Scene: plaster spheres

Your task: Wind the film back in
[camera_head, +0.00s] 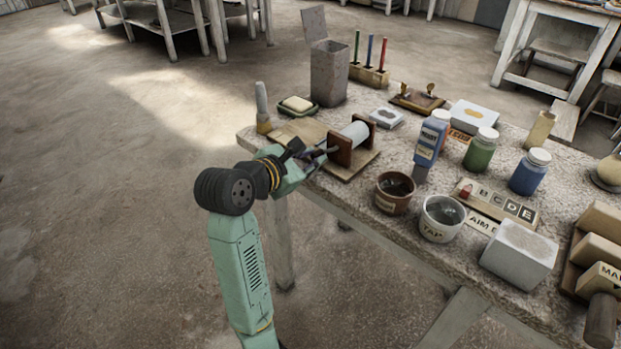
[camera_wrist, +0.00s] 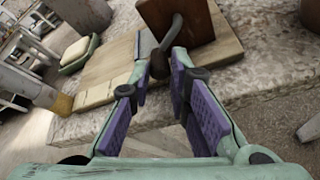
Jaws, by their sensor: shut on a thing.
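The film winder has a pale roll (camera_head: 355,132) between two dark brown uprights on a wooden base (camera_head: 349,172), at the table's near left edge. In the wrist view, a dark upright (camera_wrist: 152,15) and a grey metal crank (camera_wrist: 174,30) with a dark knob (camera_wrist: 160,66) show. My gripper (camera_head: 318,154) reaches in from the left. In the wrist view, its purple-padded fingers (camera_wrist: 160,70) are shut on the crank knob, one on each side. A tan flat piece (camera_head: 303,131) lies beside the winder; I cannot tell if it is film. The roll is hidden in the wrist view.
A soap-like block in a green dish (camera_head: 297,105), an upright brush (camera_head: 262,108) and a tall grey box (camera_head: 328,75) stand behind. Brown and white pots (camera_head: 395,191) and bottles (camera_head: 481,149) crowd the table to the right. The floor to the left is clear.

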